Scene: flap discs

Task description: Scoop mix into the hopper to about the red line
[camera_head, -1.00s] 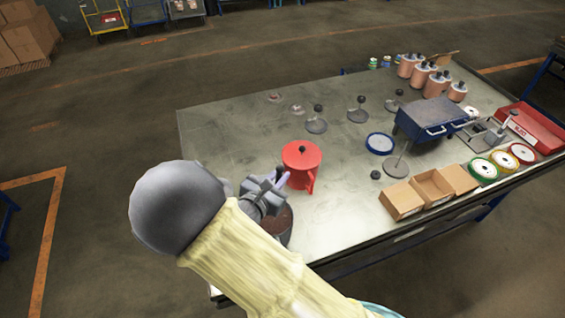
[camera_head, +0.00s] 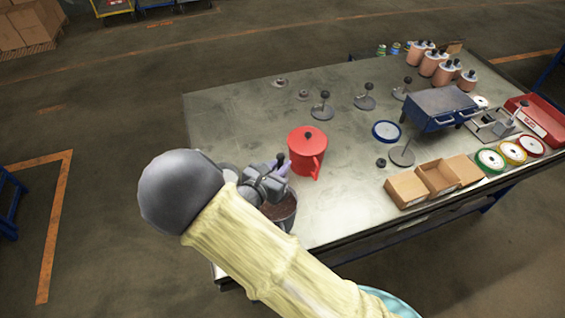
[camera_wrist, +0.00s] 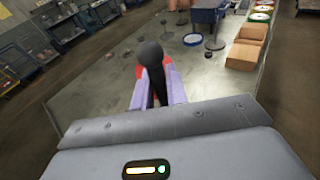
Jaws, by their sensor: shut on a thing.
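My gripper (camera_head: 280,166) has its purple fingers (camera_wrist: 172,88) shut on a dark handle with a round black end (camera_wrist: 150,54), which I take to be the scoop. The scoop's bowl is hidden. A grey bucket (camera_head: 291,222) with brown mix (camera_head: 280,208) stands below and beside my gripper, partly covered by my arm. I cannot make out a hopper or a red line.
Open cardboard boxes (camera_head: 407,188) line the table's front right.

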